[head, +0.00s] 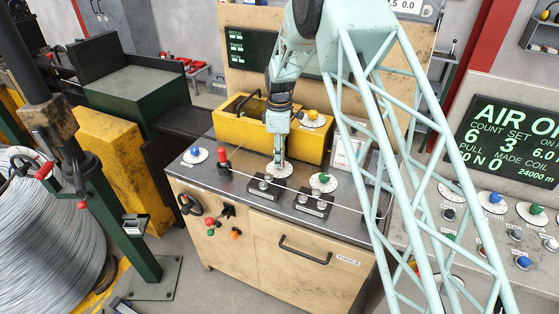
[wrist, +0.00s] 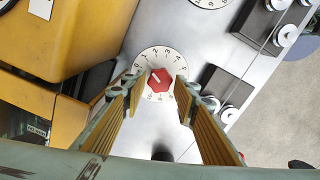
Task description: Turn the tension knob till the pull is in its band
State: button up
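A red hexagonal knob (wrist: 160,80) sits on a white numbered dial (wrist: 146,62) on the grey bench top. Its white pointer line is toward the upper left of the dial. My gripper (wrist: 160,95) is open, with its two yellow-padded fingers apart on either side of the knob. I cannot tell whether they touch it. In the head view my gripper (head: 278,158) points down at this white dial (head: 285,169) and hides the knob. The green-lettered display (head: 510,140) at the right shows a PULL line, partly blocked by my arm.
Dials with blue (head: 195,151), yellow (head: 312,115) and green (head: 323,178) knobs stand around the bench. Two black roller blocks (head: 265,187) lie close in front, with a thin wire across them. A red-topped post (head: 222,158) is at left. A yellow bin (head: 245,128) is behind.

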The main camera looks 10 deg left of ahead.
jog(key=shift+f, duration=0.55)
jog(key=shift+c, duration=0.9)
jog(key=c, duration=0.4)
jog(key=shift+m, duration=0.3)
jog(key=shift+m+b, duration=0.7)
jog(key=shift+m, duration=1.6)
